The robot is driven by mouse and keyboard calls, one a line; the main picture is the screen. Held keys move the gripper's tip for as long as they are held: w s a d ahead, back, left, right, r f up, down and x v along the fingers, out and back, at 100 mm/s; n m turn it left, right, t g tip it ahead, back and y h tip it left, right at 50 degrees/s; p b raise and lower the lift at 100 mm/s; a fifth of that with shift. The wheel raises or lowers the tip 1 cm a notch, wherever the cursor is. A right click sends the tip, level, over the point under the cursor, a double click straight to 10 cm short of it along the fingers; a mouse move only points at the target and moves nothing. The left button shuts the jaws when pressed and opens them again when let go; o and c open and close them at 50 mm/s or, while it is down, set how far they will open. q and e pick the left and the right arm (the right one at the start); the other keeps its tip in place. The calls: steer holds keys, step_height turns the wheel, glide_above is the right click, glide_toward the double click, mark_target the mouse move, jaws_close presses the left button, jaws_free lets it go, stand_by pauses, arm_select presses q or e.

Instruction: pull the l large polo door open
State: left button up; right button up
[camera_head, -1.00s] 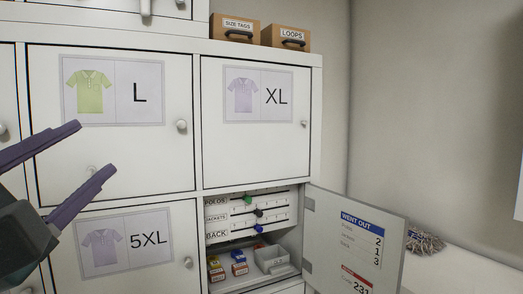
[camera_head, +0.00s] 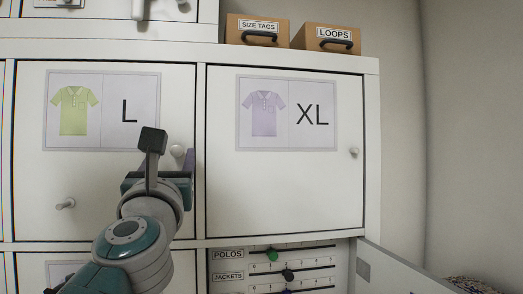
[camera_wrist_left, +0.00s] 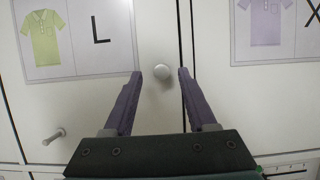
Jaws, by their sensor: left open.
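The L polo door (camera_head: 100,185) is white and shut, with a green polo picture and the letter L. Its round knob (camera_head: 178,151) is near its right edge. A second small peg (camera_head: 66,203) sticks out lower left on the door. In the left wrist view the knob (camera_wrist_left: 162,72) shows in the gap between the two purple fingertips, touching neither visibly. My left gripper (camera_wrist_left: 160,75) is open and points at the door. In the head view my left wrist hides most of the fingers. My right gripper is in neither view.
The XL door (camera_head: 285,190) beside it is shut, with its own knob (camera_head: 354,152). Below, an open compartment has slider rails (camera_head: 290,268), and its open door (camera_head: 400,275) sticks out at lower right. Two brown boxes (camera_head: 257,30) (camera_head: 325,38) stand on top.

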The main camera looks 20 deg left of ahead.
arm_select(q)
steer(key=shift+x, duration=0.9)
steer(key=shift+d, duration=0.1)
jaws_close()
steer(key=shift+f, duration=0.1)
stand_by(0.6)
